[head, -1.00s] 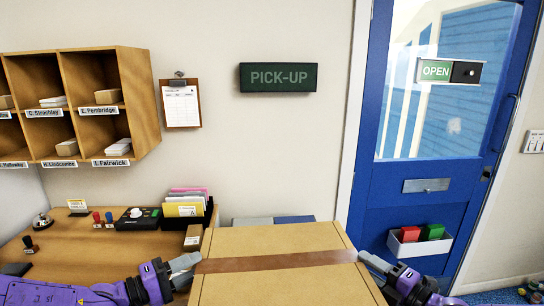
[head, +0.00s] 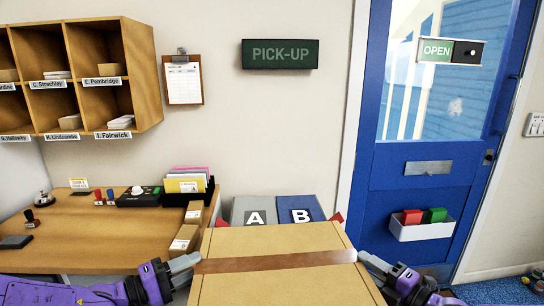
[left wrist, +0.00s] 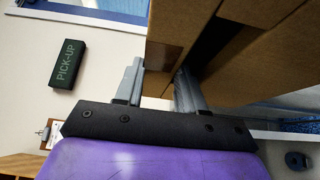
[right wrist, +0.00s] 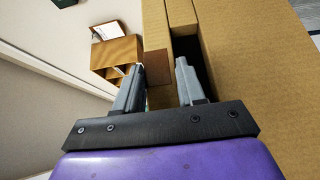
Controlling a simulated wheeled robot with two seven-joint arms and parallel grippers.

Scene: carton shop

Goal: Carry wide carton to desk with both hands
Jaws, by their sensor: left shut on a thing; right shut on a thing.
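The wide carton (head: 270,240) is brown with a darker tape strip across its top, at the bottom middle of the head view. My left gripper (head: 192,262) is shut on its left side, and my right gripper (head: 367,258) is shut on its right side. In the left wrist view the fingers (left wrist: 158,88) straddle a wall of the carton (left wrist: 178,35). In the right wrist view the fingers (right wrist: 158,84) grip the carton (right wrist: 250,70) in the same way. The desk (head: 90,228) stands to the left, beyond my left arm. The carton's underside is hidden.
The desk bears a black file holder (head: 195,192), small cartons (head: 185,238), stamps, a bell and a black device (head: 140,197). Bins marked A (head: 254,212) and B (head: 300,208) stand beyond the carton. A blue door (head: 420,185) is at right. The desk's front middle is clear.

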